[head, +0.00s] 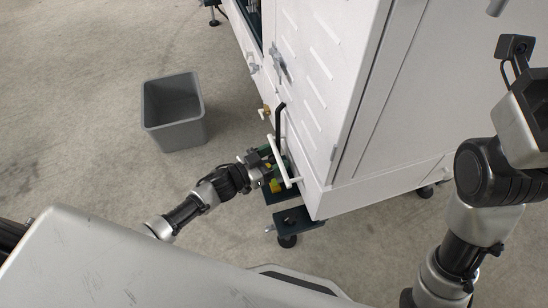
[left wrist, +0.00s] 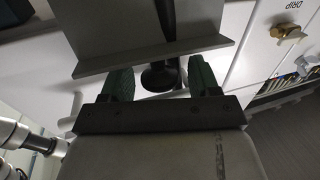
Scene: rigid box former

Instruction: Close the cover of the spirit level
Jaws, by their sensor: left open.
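My left gripper (head: 268,168) is open at the lower corner of the white machine, beside a pale flap-like strip (head: 279,158) that I take to be the cover. A small yellow-green part (head: 275,186), likely the spirit level, shows just below the gripper on a dark ledge. In the left wrist view, the green fingertips of my left gripper (left wrist: 160,84) are apart. A grey plate with a bent lip (left wrist: 165,58), likely the same cover, stands in front of them. A black round knob (left wrist: 160,77) shows between the fingers. Whether the fingers touch the plate is unclear.
The white machine (head: 310,75) rises directly behind the gripper. A black bent lever (head: 279,117) and a brass valve (head: 264,112) stick out nearby; a brass valve also shows in the left wrist view (left wrist: 287,32). A grey bin (head: 173,112) stands on open floor to the left.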

